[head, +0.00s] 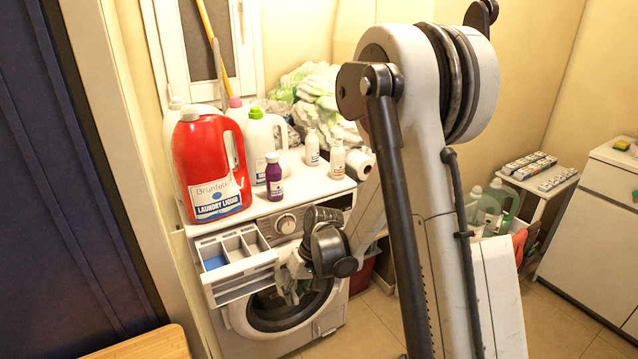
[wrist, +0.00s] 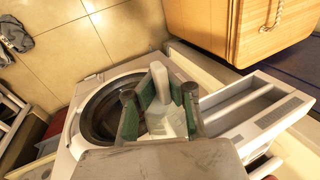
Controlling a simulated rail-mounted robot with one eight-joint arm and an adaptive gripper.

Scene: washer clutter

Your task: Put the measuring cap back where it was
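My gripper (head: 290,290) is low in front of the washer, beside the open detergent drawer (head: 237,262), partly hidden by my wrist in the head view. In the wrist view the green-padded fingers of my gripper (wrist: 160,92) close in on both sides of a pale white piece (wrist: 158,78). It seems to be held between the pads. It may be the measuring cap, but its shape is not clear. The drawer also shows at the right in the wrist view (wrist: 262,108). A red laundry liquid jug (head: 208,165) stands upright on the washer top.
A purple bottle (head: 273,178), a white jug with a green cap (head: 258,140) and two small white bottles (head: 312,148) stand on the washer (wrist: 78,140). A laundry pile (head: 318,90) lies behind. Floor (wrist: 75,40) is open in front.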

